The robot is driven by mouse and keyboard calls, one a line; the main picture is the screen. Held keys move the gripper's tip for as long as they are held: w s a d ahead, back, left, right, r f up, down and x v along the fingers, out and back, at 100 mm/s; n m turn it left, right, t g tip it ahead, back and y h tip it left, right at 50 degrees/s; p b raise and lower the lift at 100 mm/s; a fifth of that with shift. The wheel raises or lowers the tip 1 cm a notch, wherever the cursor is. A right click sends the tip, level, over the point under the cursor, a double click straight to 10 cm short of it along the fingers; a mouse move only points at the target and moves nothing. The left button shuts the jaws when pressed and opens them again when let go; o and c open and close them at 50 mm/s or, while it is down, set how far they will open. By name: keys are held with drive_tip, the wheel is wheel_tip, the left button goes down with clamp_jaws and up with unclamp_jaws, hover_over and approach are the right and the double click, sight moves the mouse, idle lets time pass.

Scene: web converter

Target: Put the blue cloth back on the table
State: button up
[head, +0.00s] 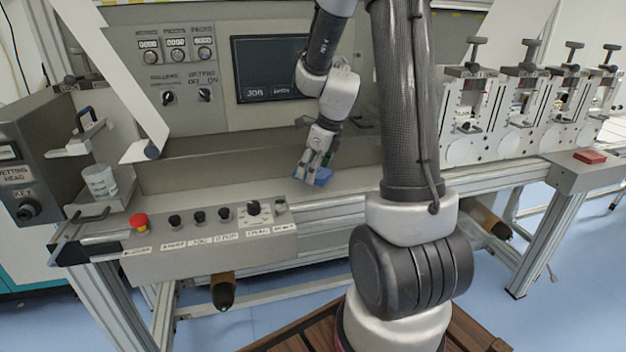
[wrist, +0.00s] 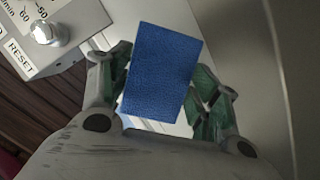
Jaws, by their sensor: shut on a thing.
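The blue cloth (wrist: 163,72) shows in the wrist view as a flat, textured blue rectangle between my fingers. In the head view the blue cloth (head: 321,176) is small and sits at the fingertips, over the grey machine table (head: 255,190). My gripper (head: 312,172) points down and is shut on the cloth; in the wrist view its green-padded fingers (wrist: 160,95) lie on both sides of it. I cannot tell whether the cloth touches the table surface.
A control panel with knobs and a red emergency button (head: 139,221) runs along the table's front. A screen (head: 270,68) is behind my gripper. A red block (head: 590,157) lies at the far right.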

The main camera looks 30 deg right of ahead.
drive_tip(key=shift+f, duration=1.8)
drive_tip(key=shift+f, duration=0.1)
drive_tip(key=o, duration=0.9)
